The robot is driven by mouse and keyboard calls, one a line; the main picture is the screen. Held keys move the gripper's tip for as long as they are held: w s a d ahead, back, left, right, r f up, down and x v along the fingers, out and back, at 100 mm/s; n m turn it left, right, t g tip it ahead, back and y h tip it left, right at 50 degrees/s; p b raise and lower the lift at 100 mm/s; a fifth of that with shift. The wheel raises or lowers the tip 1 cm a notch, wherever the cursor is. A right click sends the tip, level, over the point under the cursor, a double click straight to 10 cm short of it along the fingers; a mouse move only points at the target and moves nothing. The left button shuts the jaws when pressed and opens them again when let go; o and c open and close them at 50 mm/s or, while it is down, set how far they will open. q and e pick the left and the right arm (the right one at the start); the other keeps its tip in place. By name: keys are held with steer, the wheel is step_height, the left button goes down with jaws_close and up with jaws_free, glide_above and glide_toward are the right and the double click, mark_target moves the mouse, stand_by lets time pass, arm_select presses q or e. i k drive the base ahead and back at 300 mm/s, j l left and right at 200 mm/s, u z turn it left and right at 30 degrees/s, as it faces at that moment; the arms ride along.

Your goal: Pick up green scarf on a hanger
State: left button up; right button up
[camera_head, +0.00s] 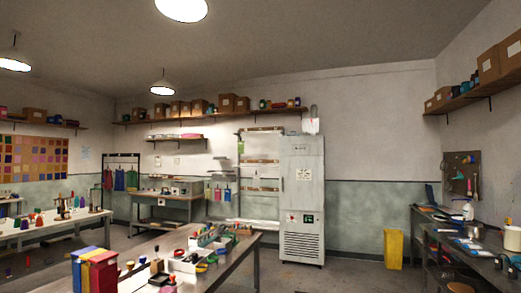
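A small green cloth (132,179) hangs on a dark clothes rack (122,155) by the back wall on the left; it looks like the green scarf. A blue cloth (119,180) and a reddish one (107,179) hang to its left on the same rack. The hanger is too small to make out. Neither of my grippers is in view.
A long white-topped table (40,231) stands at the left. A grey table (225,268) with boxes and tools fills the near middle. Open floor shows right of it, before the grey cabinet (302,222) and a yellow bin (393,249). A cluttered bench (440,228) lines the right wall.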

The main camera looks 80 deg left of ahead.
mark_target(240, 144)
steer(key=u, duration=3)
